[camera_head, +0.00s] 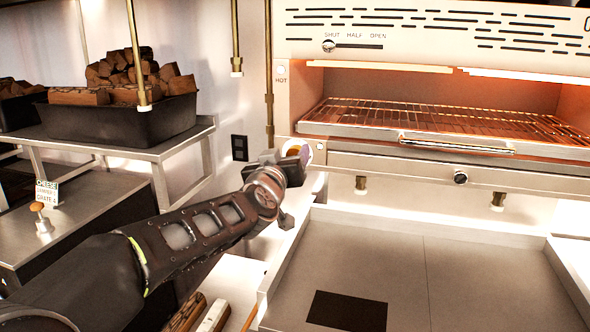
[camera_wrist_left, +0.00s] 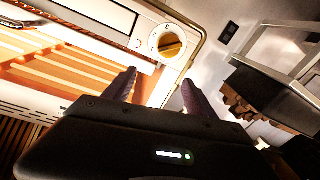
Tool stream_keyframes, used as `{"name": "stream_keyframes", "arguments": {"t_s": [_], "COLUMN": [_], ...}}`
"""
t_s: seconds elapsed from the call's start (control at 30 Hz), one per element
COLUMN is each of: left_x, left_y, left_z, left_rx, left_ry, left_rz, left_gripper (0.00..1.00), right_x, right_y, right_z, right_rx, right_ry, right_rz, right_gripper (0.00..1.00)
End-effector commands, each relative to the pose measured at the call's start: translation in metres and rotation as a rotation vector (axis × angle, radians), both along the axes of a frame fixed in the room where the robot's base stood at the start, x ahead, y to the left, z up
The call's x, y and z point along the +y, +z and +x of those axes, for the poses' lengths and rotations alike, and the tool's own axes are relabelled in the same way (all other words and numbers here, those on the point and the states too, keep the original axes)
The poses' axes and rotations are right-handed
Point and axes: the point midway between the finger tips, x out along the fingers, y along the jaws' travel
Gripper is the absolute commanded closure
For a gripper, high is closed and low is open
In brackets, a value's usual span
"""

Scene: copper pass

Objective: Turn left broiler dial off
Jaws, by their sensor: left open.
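The left broiler dial (camera_wrist_left: 168,44) shows in the left wrist view as a yellow-brown knob on a round white plate with markings. It is at the corner of the broiler front. In the head view, the dial (camera_head: 320,146) is partly hidden behind my left gripper (camera_head: 290,160). My left gripper in the left wrist view (camera_wrist_left: 158,86) has its two fingers apart with nothing between them. The fingertips are close to the dial, which lies just beyond them. I cannot tell whether they touch it. The broiler (camera_head: 440,160) glows orange inside. My right gripper is not in view.
A wire rack (camera_head: 440,115) with a front handle sits inside the broiler. Below is a wide pale tray (camera_head: 470,265). At the left, a black bin (camera_head: 120,122) of wood chunks stands on a metal shelf. A thin vertical pipe (camera_head: 268,60) runs beside the broiler's left edge.

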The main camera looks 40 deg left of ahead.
Motion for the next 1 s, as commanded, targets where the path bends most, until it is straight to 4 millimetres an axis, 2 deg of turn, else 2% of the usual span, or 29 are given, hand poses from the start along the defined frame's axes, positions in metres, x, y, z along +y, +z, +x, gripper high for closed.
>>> {"name": "stream_keyframes", "arguments": {"t_s": [0.03,0.23,0.73,0.87,1.0], "left_x": [0.0,0.0,0.001,0.006,0.015], "left_y": [-0.016,-0.038,-0.037,-0.037,-0.037], "left_z": [0.0,0.0,0.003,0.014,0.033], "left_rx": [0.001,0.001,0.001,0.002,0.003], "left_ry": [0.0,0.0,0.0,0.0,0.0], "left_rz": [0.0,0.0,0.0,0.0,-0.001], "left_gripper": [0.35,0.35,0.35,0.35,0.35], "right_x": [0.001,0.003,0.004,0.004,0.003], "right_y": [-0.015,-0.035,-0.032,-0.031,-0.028], "right_z": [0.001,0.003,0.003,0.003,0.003], "right_rx": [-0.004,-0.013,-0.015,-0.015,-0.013], "right_ry": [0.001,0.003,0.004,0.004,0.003], "right_rz": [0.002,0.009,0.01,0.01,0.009], "right_gripper": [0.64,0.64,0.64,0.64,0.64]}}
